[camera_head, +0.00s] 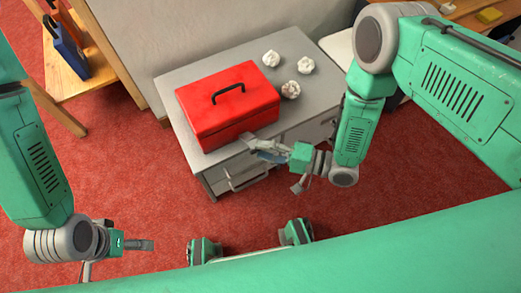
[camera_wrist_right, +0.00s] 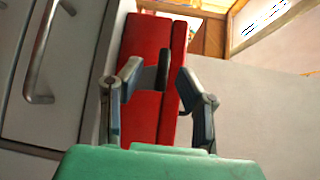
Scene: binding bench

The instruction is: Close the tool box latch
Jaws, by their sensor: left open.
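The red tool box (camera_head: 228,103) stands on a grey cabinet with its lid down and a black handle (camera_head: 228,90) on top. In the right wrist view its red side (camera_wrist_right: 145,45) lies ahead, with a dark upright strip (camera_wrist_right: 163,70), apparently the latch, across the lid seam. My right gripper (camera_head: 257,148) is at the box's front lower right; its fingers stand apart on either side of the strip in the wrist view (camera_wrist_right: 160,76). Whether they touch the box is unclear. My left gripper (camera_head: 118,257) is open, empty and low at the left, away from the box.
The grey cabinet (camera_head: 180,77) has drawers with bar handles (camera_wrist_right: 38,60) below the box front. Several crumpled white balls (camera_head: 305,65) lie right of the box. A wooden shelf with binders (camera_head: 65,45) stands at the left. Red carpet is clear between.

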